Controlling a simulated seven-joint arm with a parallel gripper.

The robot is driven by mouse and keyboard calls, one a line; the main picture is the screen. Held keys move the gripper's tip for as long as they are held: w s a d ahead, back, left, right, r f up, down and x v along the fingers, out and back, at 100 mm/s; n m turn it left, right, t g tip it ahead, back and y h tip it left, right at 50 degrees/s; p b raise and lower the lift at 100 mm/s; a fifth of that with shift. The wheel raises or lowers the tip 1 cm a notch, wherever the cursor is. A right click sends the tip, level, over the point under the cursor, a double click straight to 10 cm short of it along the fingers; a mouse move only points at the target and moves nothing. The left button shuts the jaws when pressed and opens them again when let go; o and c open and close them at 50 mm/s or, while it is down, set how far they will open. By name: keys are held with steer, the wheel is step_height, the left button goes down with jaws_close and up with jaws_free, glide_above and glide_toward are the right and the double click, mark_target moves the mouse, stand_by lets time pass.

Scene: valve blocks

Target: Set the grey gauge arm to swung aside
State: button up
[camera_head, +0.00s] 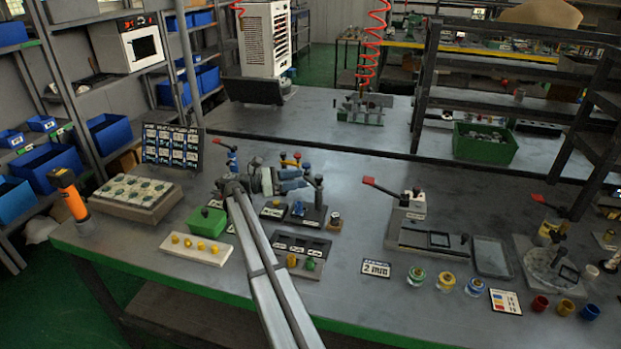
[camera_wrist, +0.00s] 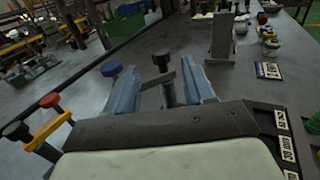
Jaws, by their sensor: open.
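My gripper (camera_head: 300,179) is over the row of valve posts near the middle of the bench. In the wrist view its two blue-grey fingers (camera_wrist: 162,70) stand apart, one on each side of a black-capped post (camera_wrist: 161,62). A short grey arm (camera_wrist: 157,80), apparently the gauge arm, sticks out to the left from this post and lies between the fingers. I cannot tell whether either finger touches it. In the head view the black-capped post (camera_head: 319,179) shows just right of the fingers; the grey arm is hidden or too small to make out there.
A blue-capped post (camera_wrist: 111,69) stands close left of the fingers. A yellow bar with a red knob (camera_wrist: 50,100) is farther left. A grey fixture with a red lever (camera_head: 412,205) stands to the right. A white block with yellow knobs (camera_head: 196,248) is at the front left.

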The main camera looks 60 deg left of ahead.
steer(key=v, duration=0.6)
steer(key=shift+s, duration=0.1)
stand_by(0.5)
